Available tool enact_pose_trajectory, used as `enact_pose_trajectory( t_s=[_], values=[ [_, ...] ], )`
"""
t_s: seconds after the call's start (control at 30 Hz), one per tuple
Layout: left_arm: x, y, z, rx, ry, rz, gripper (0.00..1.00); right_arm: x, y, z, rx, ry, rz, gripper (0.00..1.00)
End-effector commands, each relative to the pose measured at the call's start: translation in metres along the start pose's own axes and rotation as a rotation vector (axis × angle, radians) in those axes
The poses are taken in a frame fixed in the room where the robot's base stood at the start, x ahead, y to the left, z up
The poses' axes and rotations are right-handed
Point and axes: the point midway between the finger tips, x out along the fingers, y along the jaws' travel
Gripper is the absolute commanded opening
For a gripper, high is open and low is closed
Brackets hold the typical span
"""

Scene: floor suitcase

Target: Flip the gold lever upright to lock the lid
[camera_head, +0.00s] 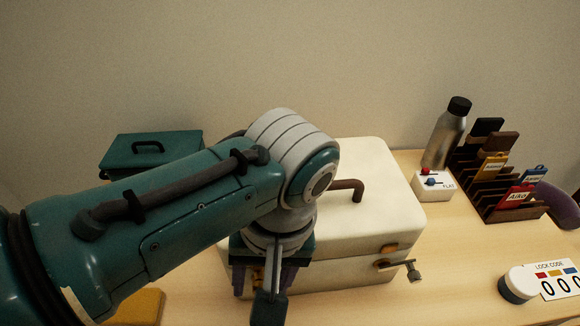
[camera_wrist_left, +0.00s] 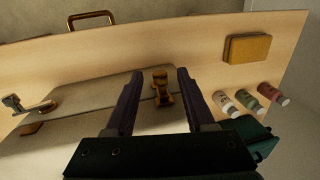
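The cream suitcase (camera_head: 345,235) is closed on the table, its lid down and its brown handle (camera_head: 346,188) on top. My left gripper (camera_head: 265,284) is at its front left. The fingers of my left gripper (camera_wrist_left: 155,86) are open and apart in the left wrist view. A gold lever latch (camera_wrist_left: 161,90) sits between them, with gaps visible on both sides. In the head view my arm mostly hides this latch. A second latch (camera_head: 398,266) at the front right has a lever sticking outward; it also shows in the left wrist view (camera_wrist_left: 30,106). My right gripper is not in view.
A teal box (camera_head: 150,150) stands at the back left. A yellow block (camera_head: 138,306) lies front left; small bottles (camera_wrist_left: 248,99) are near it. A metal bottle (camera_head: 446,133), a white switch box (camera_head: 432,184) and a card rack (camera_head: 500,190) stand right. A lock-code card (camera_head: 556,280) lies front right.

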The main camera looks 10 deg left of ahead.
Motion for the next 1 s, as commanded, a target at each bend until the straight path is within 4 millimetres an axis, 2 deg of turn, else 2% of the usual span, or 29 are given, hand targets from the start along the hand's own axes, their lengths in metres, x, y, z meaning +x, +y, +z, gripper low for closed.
enact_pose_trajectory(
  t_s=[0.27, 0.37, 0.7, 0.83, 1.0],
  values=[
    [-0.005, 0.0, 0.0, 0.0, 0.001, 0.001, 0.54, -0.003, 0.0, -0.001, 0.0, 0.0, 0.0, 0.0],
    [-0.019, 0.0, 0.0, 0.0, 0.002, 0.003, 0.54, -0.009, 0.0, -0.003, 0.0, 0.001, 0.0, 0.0],
    [-0.084, 0.001, 0.0, 0.0, 0.002, 0.004, 0.54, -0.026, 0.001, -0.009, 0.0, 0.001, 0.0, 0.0],
    [-0.096, 0.0, 0.0, -0.001, 0.001, 0.001, 0.54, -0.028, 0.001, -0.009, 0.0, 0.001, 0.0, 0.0],
    [-0.1, 0.0, 0.0, -0.001, 0.001, 0.0, 0.54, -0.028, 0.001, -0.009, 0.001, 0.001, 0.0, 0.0]
  ],
)
